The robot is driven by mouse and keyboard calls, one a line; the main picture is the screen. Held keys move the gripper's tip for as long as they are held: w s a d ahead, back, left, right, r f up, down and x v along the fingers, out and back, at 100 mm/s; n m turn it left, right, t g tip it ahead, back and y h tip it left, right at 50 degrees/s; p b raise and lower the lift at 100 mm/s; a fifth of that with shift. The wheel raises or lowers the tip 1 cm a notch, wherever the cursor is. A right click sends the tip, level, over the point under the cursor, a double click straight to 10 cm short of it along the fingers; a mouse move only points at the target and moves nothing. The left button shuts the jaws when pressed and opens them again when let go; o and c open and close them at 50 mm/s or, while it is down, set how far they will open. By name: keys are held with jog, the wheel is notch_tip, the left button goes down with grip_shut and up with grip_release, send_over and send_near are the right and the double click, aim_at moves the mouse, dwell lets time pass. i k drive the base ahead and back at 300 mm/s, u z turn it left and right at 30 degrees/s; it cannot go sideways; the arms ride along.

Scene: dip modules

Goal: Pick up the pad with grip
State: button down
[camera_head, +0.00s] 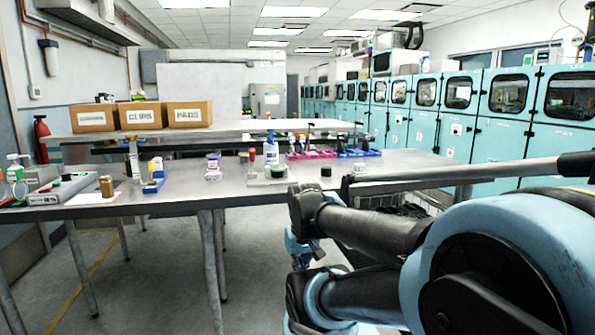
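I cannot clearly make out a pad with a grip. A cardboard box marked PADS (189,114) stands on the raised shelf at the back left; its contents do not show. A small dark round item (326,171) sits on the metal table (235,193), and a pale round item (359,168) lies to its right; both are too small to identify. My arm (370,230) reaches in from the right, in front of the table's near edge.
A box marked CLIPS (142,116) stands beside the PADS box. A white bottle (271,150), pink and blue racks (310,154), small jars (213,169) and a grey device (75,189) stand on the table. Bare tabletop shows between them. Teal cabinets (500,150) line the right.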

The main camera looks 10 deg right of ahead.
aim_at(358, 169)
jog(key=u, duration=0.55)
jog(key=k, duration=1.25)
jog(key=u, duration=0.3)
jog(key=i, duration=0.4)
jog(key=z, duration=0.9)
jog(key=i, duration=0.75)
jog(key=z, duration=0.85)
jog(key=i, duration=0.45)
jog(key=z, duration=0.25)
